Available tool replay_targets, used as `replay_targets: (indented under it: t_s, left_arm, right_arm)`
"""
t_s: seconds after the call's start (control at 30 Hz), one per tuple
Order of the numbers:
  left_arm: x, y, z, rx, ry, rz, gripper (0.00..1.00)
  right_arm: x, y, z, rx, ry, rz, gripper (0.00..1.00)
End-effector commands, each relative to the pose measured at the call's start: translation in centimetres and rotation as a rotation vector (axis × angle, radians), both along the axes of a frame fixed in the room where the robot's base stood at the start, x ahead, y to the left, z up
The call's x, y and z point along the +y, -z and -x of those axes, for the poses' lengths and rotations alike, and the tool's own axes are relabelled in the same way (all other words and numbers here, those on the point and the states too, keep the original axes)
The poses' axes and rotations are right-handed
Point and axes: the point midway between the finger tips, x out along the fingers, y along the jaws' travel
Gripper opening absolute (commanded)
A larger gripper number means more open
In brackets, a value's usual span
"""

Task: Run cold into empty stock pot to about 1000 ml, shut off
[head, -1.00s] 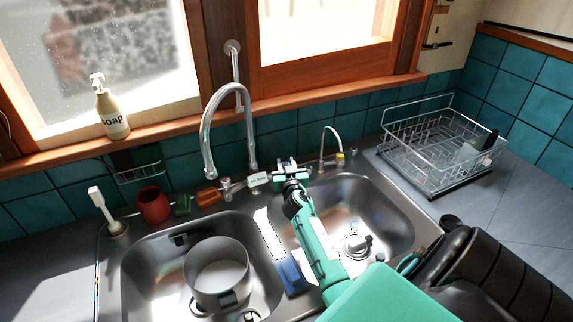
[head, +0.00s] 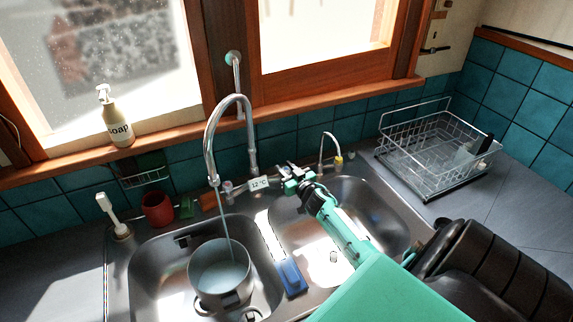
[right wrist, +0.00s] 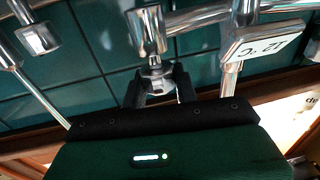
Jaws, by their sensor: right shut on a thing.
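The grey stock pot (head: 222,298) stands upright in the left sink basin. A thin stream of water (head: 227,225) runs from the arched faucet (head: 209,150) into it. The pot's inside looks pale blue; I cannot read its level. A small display (head: 259,184) by the faucet reads 12 °C. My right gripper (head: 289,173) is at the tap fittings right of the faucet. In the right wrist view, its black fingers (right wrist: 160,88) are shut around a chrome tap knob (right wrist: 156,76), which they partly hide. My left gripper is not in view.
A blue sponge (head: 292,276) lies on the divider between basins. A red cup (head: 157,209) and a white brush (head: 111,213) stand behind the left basin. A wire dish rack (head: 433,160) stands on the right counter. A soap bottle (head: 116,118) is on the sill.

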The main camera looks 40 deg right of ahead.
Motion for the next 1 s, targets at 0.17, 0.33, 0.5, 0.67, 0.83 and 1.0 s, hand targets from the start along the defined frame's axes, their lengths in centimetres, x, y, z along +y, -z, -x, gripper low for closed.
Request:
replay_targets:
  t_s: [0.17,0.33,0.5,0.67,0.83,1.0]
  left_arm:
    - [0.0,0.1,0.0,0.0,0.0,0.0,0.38]
    - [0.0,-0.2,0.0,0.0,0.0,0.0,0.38]
    - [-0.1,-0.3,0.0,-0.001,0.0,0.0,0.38]
    - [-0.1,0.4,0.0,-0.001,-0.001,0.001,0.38]
    - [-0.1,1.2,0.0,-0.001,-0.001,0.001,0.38]
    - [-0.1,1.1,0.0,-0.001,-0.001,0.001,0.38]
  right_arm:
    - [0.0,0.1,0.0,0.0,0.001,-0.001,0.1]
    - [-0.1,-0.1,0.0,0.002,-0.043,0.004,0.1]
    - [-0.2,0.0,0.0,0.002,-0.173,0.007,0.1]
    - [-0.2,0.2,0.0,0.003,-0.296,0.006,0.1]
    - [-0.1,0.2,0.0,0.001,-0.386,0.003,0.1]
    - [0.1,0.0,0.0,0.0,-0.401,0.0,0.1]
